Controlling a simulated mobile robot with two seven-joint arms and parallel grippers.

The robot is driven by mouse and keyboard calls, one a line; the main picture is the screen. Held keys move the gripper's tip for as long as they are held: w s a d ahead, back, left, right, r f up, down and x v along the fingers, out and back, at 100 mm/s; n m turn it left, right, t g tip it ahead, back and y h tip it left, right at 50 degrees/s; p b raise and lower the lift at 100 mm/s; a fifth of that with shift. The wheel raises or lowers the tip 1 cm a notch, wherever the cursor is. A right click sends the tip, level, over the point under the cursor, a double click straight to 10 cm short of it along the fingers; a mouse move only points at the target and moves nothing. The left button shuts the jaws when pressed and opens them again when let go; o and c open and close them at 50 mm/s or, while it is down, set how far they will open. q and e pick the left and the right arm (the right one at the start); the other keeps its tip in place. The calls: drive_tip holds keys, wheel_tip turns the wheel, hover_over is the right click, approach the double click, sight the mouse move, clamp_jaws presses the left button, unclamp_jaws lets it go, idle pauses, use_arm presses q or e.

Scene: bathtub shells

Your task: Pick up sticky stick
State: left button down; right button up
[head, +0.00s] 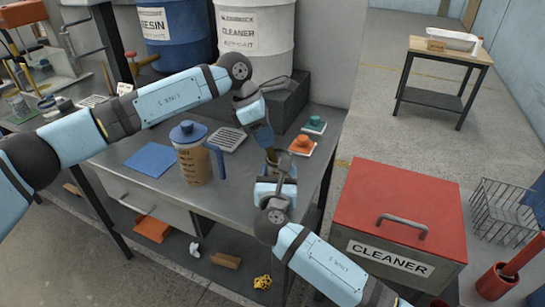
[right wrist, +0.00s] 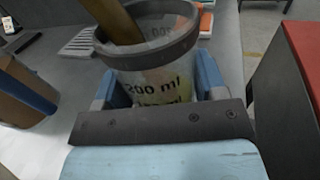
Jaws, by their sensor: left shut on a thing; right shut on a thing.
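A clear measuring cup (right wrist: 155,85) marked "200 ml" with a dark rim stands between the two blue fingers of my right gripper (right wrist: 158,90) in the right wrist view. A brown stick (right wrist: 118,22) leans in the cup, its upper end out of the frame. In the head view the cup is mostly hidden behind my right gripper (head: 280,172), over the bench's right part. My left gripper (head: 264,138) points down just above the cup. It is shut on what seems to be the stick, largely hidden by the fingers there.
A pitcher (head: 196,160) with a blue lid stands on the grey bench (head: 150,182), beside a blue mat (head: 151,159). Orange (head: 301,145) and green (head: 314,125) knobbed items lie behind the cup. A red-lidded cleaner box (head: 398,205) stands to the right.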

use_arm(q)
drive_tip(key=shift+r, duration=0.1)
wheel_tip(320, 180, up, 18)
idle(0.5)
use_arm(e)
drive_tip(key=o, duration=1.1)
drive_tip(key=shift+c, duration=0.2)
